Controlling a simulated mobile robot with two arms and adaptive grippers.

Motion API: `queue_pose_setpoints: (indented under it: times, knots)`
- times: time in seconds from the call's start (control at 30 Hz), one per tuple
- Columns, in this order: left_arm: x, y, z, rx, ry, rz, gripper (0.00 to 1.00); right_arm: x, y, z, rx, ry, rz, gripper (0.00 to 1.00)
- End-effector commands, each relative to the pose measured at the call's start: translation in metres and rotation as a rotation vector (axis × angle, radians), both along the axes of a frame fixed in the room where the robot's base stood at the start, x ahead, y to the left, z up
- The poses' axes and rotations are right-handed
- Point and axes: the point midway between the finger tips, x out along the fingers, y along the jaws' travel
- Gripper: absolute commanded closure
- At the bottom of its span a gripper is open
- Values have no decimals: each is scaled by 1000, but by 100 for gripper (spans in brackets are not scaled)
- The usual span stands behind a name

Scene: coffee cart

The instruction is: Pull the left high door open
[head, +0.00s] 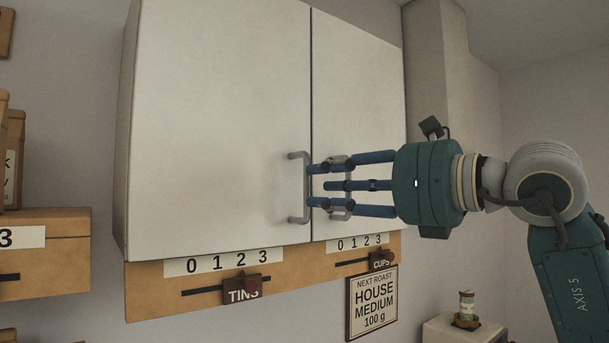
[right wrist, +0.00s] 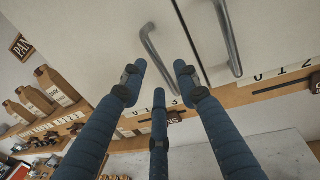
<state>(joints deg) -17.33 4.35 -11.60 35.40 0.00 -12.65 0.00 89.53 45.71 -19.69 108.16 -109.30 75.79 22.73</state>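The left high door (head: 220,120) is a pale cabinet door, closed flush beside the right high door (head: 358,95). Its grey bar handle (head: 306,203) is upright near its right edge; the handle also shows in the right wrist view (right wrist: 152,46). My right gripper (head: 312,186) has blue fingers reaching in from the right, tips beside this handle. In the right wrist view the fingers (right wrist: 159,75) are spread, with the handle seen between the two upper tips; contact cannot be told. The right door's handle (right wrist: 228,38) is partly hidden behind the fingers in the head view. My left gripper is out of view.
Below the doors is a wooden rail with a TINS slider (head: 243,289) and a CUPS slider (head: 382,261). A HOUSE MEDIUM sign (head: 373,303) hangs under it. A small jar (head: 466,308) stands lower right. Wooden boxes are at far left. Space before the left door looks clear.

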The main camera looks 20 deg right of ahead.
Motion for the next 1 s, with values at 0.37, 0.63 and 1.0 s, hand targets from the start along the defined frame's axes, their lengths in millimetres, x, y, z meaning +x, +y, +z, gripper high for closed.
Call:
queue_pose_setpoints:
  times: [0.37,0.63,1.0]
  knots:
    - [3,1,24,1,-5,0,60,40,24,1,1,0,2,69]
    - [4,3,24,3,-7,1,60,41,25,0,1,-1,1,69]
    - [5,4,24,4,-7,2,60,41,25,0,1,-2,1,100]
